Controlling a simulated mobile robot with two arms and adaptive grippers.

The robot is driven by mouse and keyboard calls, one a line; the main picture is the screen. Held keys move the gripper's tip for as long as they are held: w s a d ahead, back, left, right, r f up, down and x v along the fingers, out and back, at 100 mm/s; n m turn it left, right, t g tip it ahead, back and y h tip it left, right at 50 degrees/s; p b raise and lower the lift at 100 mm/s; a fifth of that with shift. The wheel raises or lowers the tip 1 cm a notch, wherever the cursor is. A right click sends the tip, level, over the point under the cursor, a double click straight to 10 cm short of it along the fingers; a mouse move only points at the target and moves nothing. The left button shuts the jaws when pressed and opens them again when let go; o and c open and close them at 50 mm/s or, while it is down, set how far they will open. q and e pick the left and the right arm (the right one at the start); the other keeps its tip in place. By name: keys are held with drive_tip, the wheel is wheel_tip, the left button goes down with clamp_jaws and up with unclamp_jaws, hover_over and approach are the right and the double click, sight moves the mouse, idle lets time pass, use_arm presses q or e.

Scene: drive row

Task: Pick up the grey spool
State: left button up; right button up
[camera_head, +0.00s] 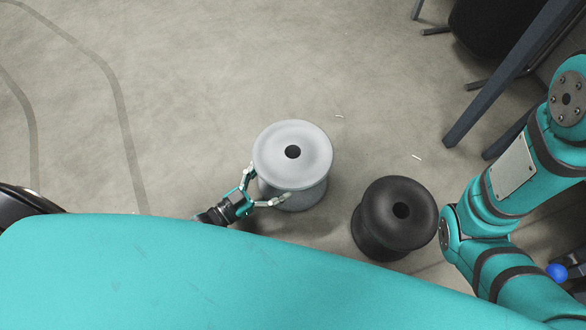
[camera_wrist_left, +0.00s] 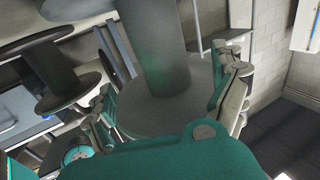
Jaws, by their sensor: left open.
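The light grey spool (camera_head: 292,172) stands upright near the middle of the head view, its round top flange with a dark centre hole facing up. My left gripper (camera_head: 269,183) is open at its lower left side, one finger on either side of its near edge. In the left wrist view the grey spool's core (camera_wrist_left: 152,45) and wide flange rise between the two spread fingers. I cannot tell whether the fingers touch it. My right arm shows at the right of the head view, but I cannot make out its gripper.
A black spool (camera_head: 397,217) stands just right of the grey one, close to my right arm; it also shows in the left wrist view (camera_wrist_left: 52,72). A dark chair (camera_head: 495,28) and blue-grey legs (camera_head: 510,75) are at upper right. The floor at upper left is clear.

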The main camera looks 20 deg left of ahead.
sight(296, 156)
use_arm(q)
drive_tip(key=shift+w+d, duration=0.4)
drive_tip(key=shift+w, duration=0.15)
drive_tip(key=b+x, duration=0.4)
drive_tip(key=shift+w+a+f, duration=0.1)
drive_tip(key=shift+a+f, duration=0.05)
drive_tip(key=shift+f, duration=0.15)
drive_tip(key=shift+w+d+r, duration=0.15)
drive_tip(key=shift+w+d, duration=0.2)
drive_tip(key=shift+w, duration=0.1)
drive_tip(key=shift+r, duration=0.1)
drive_tip(key=c, duration=1.7)
